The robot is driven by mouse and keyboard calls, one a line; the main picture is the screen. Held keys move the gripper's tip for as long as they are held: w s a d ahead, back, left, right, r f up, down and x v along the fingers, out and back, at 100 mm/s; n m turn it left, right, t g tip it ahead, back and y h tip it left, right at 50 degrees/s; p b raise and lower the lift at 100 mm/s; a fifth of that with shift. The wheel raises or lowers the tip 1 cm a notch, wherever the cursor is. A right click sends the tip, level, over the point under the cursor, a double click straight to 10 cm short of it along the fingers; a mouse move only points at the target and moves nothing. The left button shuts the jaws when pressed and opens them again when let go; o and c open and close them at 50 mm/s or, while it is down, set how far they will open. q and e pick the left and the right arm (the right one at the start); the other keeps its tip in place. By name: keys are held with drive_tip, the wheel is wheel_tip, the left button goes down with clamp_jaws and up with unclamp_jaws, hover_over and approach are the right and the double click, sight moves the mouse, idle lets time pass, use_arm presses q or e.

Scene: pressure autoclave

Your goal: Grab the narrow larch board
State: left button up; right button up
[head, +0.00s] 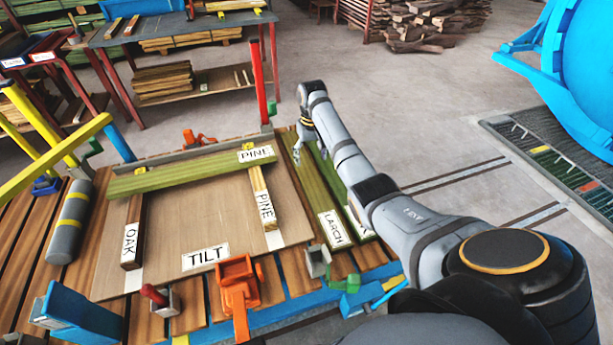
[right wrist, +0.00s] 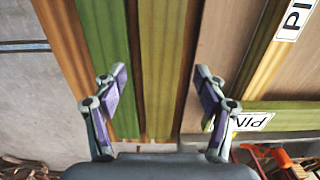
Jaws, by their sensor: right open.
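The larch board (head: 312,187) is a long greenish-yellow board with a LARCH label at its near end. It lies flat along the right side of the slatted table. A second green board (head: 334,182) lies beside it to the right; its label is mostly hidden by my right arm. My right gripper (head: 304,152) is open over the far part of the larch board. My left gripper is not in view.
A plywood panel (head: 205,215) marked TILT, left of the larch board, carries two PINE boards and an OAK piece (head: 132,232). An orange clamp (head: 238,290) and a red post (head: 260,85) stand at the table's edges.

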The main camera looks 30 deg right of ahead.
sight(310, 178)
wheel_tip(310, 178, down, 3)
drive_tip(key=shift+f, duration=0.2)
wheel_tip(310, 178, down, 3)
drive_tip(key=shift+w+a+r, duration=0.1)
drive_tip(key=shift+r, duration=0.05)
wheel_tip(310, 178, down, 4)
drive_tip(key=shift+w+r+b, duration=0.15)
drive_tip(key=shift+b, duration=0.35)
drive_tip(key=shift+c, duration=0.3)
drive_tip(key=shift+r, duration=0.1)
drive_tip(key=c, duration=1.3)
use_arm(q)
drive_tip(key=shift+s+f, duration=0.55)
use_arm(e)
drive_tip(key=shift+c, duration=0.2)
drive_tip(key=shift+r, duration=0.1)
